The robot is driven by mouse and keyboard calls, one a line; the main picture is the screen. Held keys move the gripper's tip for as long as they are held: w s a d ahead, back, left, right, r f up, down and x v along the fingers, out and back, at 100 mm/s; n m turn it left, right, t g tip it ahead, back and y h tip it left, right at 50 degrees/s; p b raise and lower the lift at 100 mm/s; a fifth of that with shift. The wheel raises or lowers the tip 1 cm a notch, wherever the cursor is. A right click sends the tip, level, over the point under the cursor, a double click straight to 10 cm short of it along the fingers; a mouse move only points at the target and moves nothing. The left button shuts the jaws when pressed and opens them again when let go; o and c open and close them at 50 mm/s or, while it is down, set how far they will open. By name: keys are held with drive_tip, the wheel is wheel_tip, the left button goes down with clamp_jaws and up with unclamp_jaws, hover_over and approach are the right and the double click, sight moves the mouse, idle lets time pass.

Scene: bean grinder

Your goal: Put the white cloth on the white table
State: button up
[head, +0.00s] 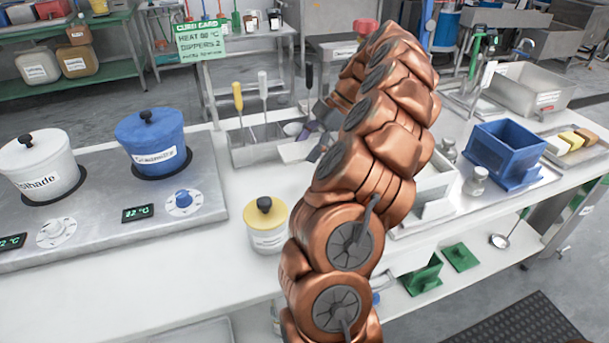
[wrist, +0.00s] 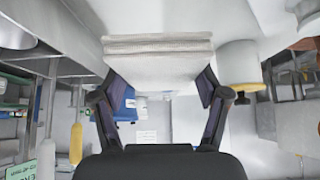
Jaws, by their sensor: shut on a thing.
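The white cloth (wrist: 160,62), a folded stack of layers, is between the two dark fingers of my gripper (wrist: 160,84) in the wrist view. The fingers press on its left and right sides, and it is held off any surface I can make out. In the head view my copper arm hides most of the gripper, and I cannot clearly make out the cloth there. The white table (head: 145,285) runs across the head view under the stove and the arm.
A steel stove (head: 105,215) with a white pot (head: 38,170) and a blue pot (head: 150,140) is at left. A yellow-lidded jar (head: 265,225) stands beside my arm. A utensil tray (head: 255,145) is behind; a blue bin (head: 505,150) is right. The table's front left is clear.

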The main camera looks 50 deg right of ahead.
sight(306, 180)
wheel_tip(306, 180, down, 9)
drive_tip(key=shift+r+p, duration=0.2)
drive_tip(key=shift+p, duration=0.25)
drive_tip(key=shift+s+f+b, duration=0.1)
drive_tip(key=shift+f+b, duration=0.3)
drive_tip(key=shift+b, duration=0.25)
drive_tip(key=shift+a+f+b, duration=0.1)
drive_tip(key=shift+f+b, duration=0.2)
drive_tip(key=shift+b, duration=0.05)
drive_tip(key=shift+c, duration=0.2)
drive_tip(key=shift+s+f, duration=0.1)
drive_tip(key=shift+c, duration=1.3)
drive_tip(key=o, duration=1.1)
drive_tip(key=shift+a, duration=0.1)
drive_tip(key=shift+o, duration=1)
drive_tip(key=shift+f, duration=0.15)
drive_tip(key=shift+o, duration=0.5)
drive_tip(key=shift+d+r, duration=0.2)
